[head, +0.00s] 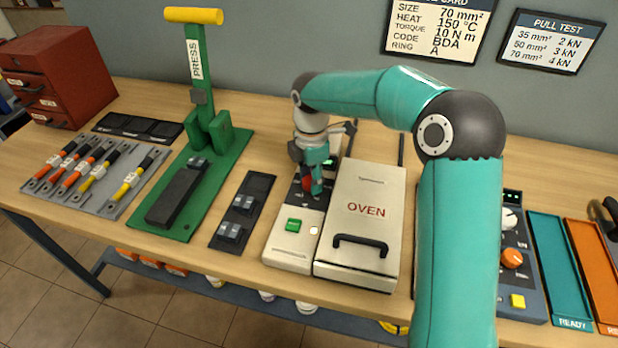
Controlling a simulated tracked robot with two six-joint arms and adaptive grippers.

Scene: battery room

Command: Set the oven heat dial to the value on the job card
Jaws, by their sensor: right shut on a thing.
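The job card (437,27) on the back wall reads size 70 mm², heat 150 °C, torque 10 N m, code BDA, ring A. The oven (374,190) is a pale box with a black handle, its lid down. Its control panel (289,247) is on the left side, with a green button and a small lit green display partly behind my gripper. My right gripper (311,188) points down over the panel and is shut on the red heat dial (307,184), which it mostly hides. The dial's setting cannot be read. My left gripper is not in view.
A green press (206,135) with a yellow handle stands left of the oven. Cables (95,165) lie on a grey plate farther left. Right of my arm are a control box (523,260) with knobs, a teal ready tray (557,270) and an orange tray (592,262).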

